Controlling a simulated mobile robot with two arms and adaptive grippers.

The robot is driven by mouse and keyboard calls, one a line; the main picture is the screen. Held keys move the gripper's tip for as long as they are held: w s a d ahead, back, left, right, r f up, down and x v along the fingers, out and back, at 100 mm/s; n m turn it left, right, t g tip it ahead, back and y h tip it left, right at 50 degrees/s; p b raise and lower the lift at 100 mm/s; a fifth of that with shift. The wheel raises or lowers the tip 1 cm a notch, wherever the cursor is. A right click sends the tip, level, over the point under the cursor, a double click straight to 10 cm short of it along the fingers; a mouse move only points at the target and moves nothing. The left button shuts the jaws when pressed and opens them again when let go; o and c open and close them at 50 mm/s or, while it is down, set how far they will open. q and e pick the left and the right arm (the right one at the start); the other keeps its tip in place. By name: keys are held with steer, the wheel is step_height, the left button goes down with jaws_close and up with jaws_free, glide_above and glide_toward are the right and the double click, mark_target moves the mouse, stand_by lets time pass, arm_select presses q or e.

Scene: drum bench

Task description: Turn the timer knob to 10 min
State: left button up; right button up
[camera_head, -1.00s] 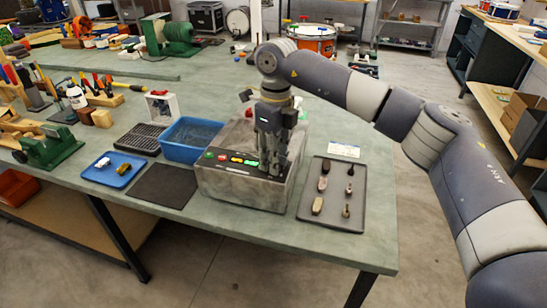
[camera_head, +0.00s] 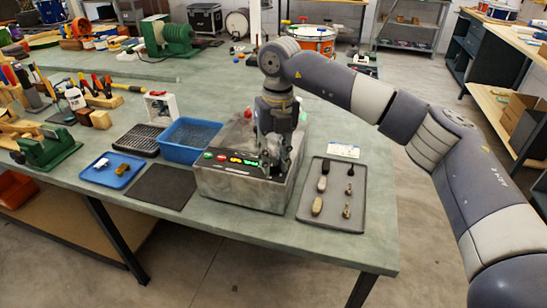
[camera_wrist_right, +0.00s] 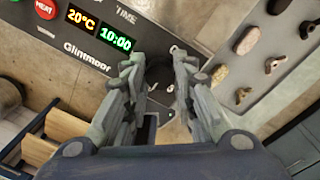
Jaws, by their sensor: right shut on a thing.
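The grey machine (camera_head: 232,190) stands on the green bench with a black control panel along its front top edge. In the right wrist view its display (camera_wrist_right: 116,39) reads 10:00 in green, beside an orange 20°C readout (camera_wrist_right: 81,20) and a red HEAT button (camera_wrist_right: 45,8). The dark round timer knob (camera_wrist_right: 160,70) sits on the panel right of the display. My right gripper (camera_head: 271,171) points down at the panel's right end. Its two fingers are shut on the knob, one on each side. In the head view the gripper hides the knob. My left gripper is out of view.
A grey tray (camera_head: 334,223) with several small parts lies right of the machine. A blue bin (camera_head: 190,152), a black mat (camera_head: 160,187) and a blue tray (camera_head: 104,180) with two small parts are to its left. The bench's front edge is close to the machine.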

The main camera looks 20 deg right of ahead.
mark_target(276, 161)
stand_by(0.5)
steer(key=o, duration=1.1)
steer(key=r, duration=1.2)
steer(key=shift+d, duration=0.3)
steer(key=shift+f, duration=0.1)
